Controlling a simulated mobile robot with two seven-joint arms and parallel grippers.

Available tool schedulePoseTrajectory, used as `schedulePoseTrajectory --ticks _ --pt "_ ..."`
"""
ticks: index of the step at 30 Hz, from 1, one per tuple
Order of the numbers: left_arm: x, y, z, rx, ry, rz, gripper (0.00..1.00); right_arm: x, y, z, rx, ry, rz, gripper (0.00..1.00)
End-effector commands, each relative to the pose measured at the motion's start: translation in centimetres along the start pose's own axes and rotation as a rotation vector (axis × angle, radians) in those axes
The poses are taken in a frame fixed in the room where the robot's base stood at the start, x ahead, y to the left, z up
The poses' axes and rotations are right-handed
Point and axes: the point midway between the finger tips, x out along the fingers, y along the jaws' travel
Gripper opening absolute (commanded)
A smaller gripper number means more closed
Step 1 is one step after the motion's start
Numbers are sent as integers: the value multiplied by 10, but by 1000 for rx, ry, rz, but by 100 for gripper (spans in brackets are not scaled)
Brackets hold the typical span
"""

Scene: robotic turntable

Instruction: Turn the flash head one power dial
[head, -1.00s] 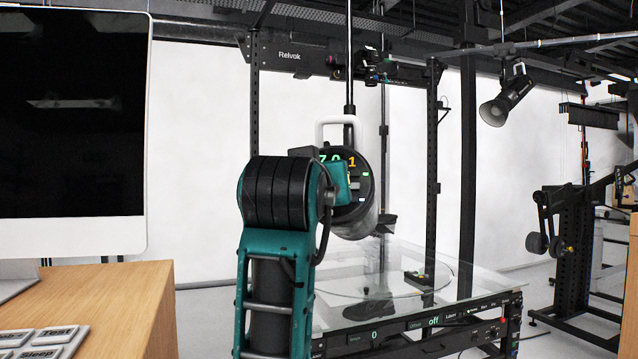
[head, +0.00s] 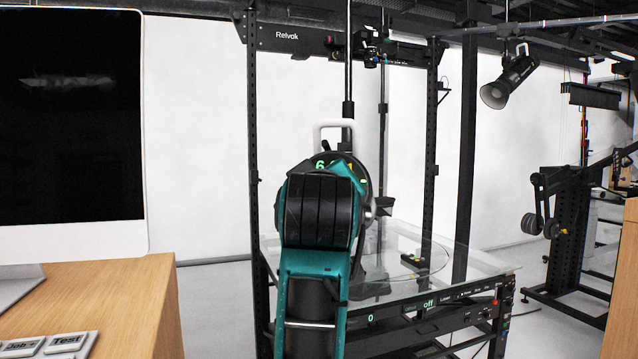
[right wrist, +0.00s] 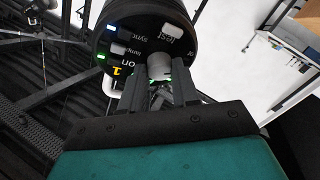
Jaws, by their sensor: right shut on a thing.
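The flash head one (head: 328,162) hangs on a pole under a white handle, in the middle of the head view. My arm covers most of its rear panel; part of a green number, seemingly starting with 6, shows. In the right wrist view the panel (right wrist: 124,38) shows lit labels, an orange 1 and small buttons. The grey power dial (right wrist: 159,66) sits at the panel's lower edge. My right gripper (right wrist: 160,78) is shut on the dial, its fingers on either side of it. In the head view the gripper itself is hidden behind my wrist. My left gripper is not in view.
A glass-topped turntable (head: 470,268) with a lit front panel stands below the flash head. A black frame post (head: 252,150) is to the left. A wooden desk (head: 120,290) with a monitor (head: 70,120) fills the left side. A second lamp (head: 508,80) hangs at right.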

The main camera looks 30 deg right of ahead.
Motion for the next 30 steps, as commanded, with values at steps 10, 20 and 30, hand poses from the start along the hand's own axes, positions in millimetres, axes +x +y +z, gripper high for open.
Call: schedulePoseTrajectory --ticks 10,20,30 --pt "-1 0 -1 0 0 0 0 0 1 -1 -27 3 -7 0" --pt "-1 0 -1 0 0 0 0 0 1 -1 -26 3 -7 43" --pt "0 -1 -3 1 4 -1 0 0 0 0 -26 1 -8 56"
